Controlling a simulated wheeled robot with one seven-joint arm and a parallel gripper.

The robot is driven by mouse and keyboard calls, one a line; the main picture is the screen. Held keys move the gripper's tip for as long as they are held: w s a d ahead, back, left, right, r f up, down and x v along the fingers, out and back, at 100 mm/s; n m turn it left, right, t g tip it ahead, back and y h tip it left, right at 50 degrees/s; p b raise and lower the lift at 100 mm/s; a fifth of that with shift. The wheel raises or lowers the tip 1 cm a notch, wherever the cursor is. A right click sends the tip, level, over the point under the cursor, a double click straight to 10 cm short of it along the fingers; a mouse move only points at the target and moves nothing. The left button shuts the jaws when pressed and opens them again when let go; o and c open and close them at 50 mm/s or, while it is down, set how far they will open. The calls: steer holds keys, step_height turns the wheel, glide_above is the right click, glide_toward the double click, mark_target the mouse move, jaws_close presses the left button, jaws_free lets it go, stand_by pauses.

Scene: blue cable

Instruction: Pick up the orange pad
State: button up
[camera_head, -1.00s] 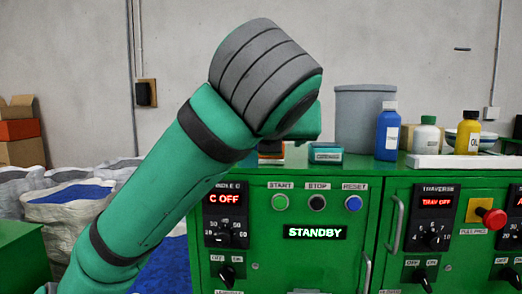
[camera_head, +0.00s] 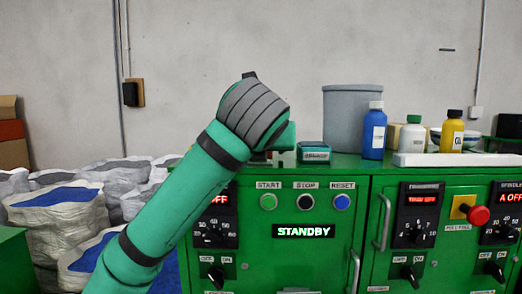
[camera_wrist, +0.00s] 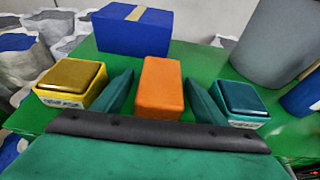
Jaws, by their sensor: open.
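The orange pad (camera_wrist: 160,87) is a block on the green cabinet top, in the middle of the wrist view. My gripper (camera_wrist: 161,92) is open, with one green finger on each side of the orange pad. I cannot tell whether the fingers touch it. In the head view my arm hides the orange pad and the fingers.
A yellow box (camera_wrist: 72,82) stands left of the pad and a teal box (camera_wrist: 248,101) right, both close to the fingers. A blue box (camera_wrist: 134,31) stands behind. A grey bin (camera_head: 352,118) and a blue bottle (camera_head: 374,131) stand farther right.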

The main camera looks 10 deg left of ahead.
steer(key=c, duration=1.2)
